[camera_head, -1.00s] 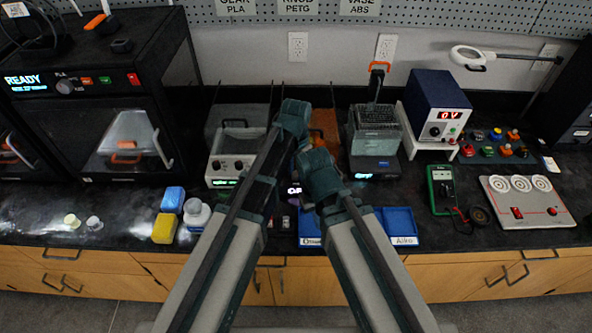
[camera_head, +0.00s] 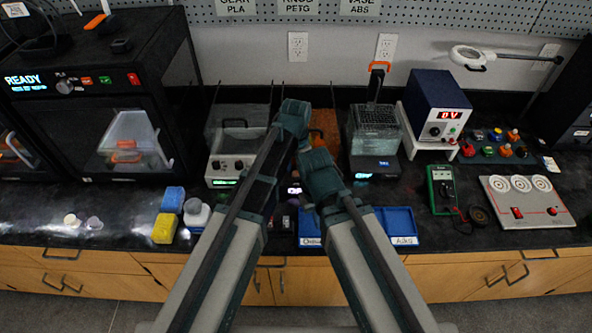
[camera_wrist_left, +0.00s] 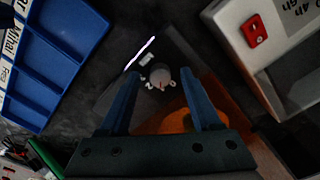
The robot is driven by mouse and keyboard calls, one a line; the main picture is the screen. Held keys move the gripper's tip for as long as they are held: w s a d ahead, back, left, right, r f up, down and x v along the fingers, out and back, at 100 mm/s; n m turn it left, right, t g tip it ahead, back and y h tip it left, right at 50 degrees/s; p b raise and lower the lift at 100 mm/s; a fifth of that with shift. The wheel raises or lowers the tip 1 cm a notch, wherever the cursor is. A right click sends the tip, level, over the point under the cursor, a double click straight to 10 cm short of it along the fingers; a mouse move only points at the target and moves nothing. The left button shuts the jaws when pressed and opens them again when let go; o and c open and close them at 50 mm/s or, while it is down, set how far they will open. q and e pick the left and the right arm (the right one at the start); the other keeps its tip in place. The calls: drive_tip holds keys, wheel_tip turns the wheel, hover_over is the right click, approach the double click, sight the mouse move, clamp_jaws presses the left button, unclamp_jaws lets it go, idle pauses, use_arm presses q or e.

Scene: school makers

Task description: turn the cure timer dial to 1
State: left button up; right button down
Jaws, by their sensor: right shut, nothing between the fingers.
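The cure timer dial (camera_wrist_left: 160,75) is a small grey knob with a reddish mark, on a dark panel with a lit strip, in the left wrist view. Tiny white marks ring it, too small to read. My left gripper (camera_wrist_left: 161,80) is open, its blue fingers on either side of the knob with a gap to each; contact is not visible. The orange cover (camera_wrist_left: 178,122) is beside the dial. In the head view, my left gripper (camera_head: 294,117) and arms hide the dial, and the orange cover (camera_head: 325,122) shows behind. My right gripper (camera_head: 320,172) is shut and empty, lower and nearer.
A white-fronted machine (camera_head: 231,167) stands left of the cover and a clear tank unit (camera_head: 375,160) right of it. Blue trays (camera_head: 403,228) lie at the counter's front edge. Yellow and blue sponges (camera_head: 164,229) and a bottle (camera_head: 196,212) are left of my arms.

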sight(296, 173)
use_arm(q)
drive_tip(key=shift+r, duration=0.1)
use_arm(e)
drive_tip(key=shift+r, duration=0.1)
use_arm(q)
wheel_tip(296, 173, up, 14)
drive_tip(key=p, duration=1.3)
drive_tip(key=shift+f+p, duration=0.2)
drive_tip(key=shift+p, duration=0.2)
use_arm(e)
wheel_tip(296, 173, up, 14)
drive_tip(key=shift+f, duration=0.2)
use_arm(q)
drive_tip(key=s+a+n, duration=0.4)
drive_tip(key=s+a, duration=0.2)
drive_tip(key=a, duration=0.2)
drive_tip(key=s+a+n, duration=0.4)
drive_tip(key=s+a, duration=0.2)
drive_tip(key=a, duration=0.3)
drive_tip(key=s+d+f+m+y+b, duration=0.1)
drive_tip(key=s+d+m, duration=0.2)
drive_tip(key=d, duration=0.8)
drive_tip(key=shift+s+m, duration=0.4)
drive_tip(key=shift+s, duration=0.75)
use_arm(e)
drive_tip(key=shift+f, duration=0.65)
use_arm(q)
drive_tip(key=shift+d+f, duration=0.1)
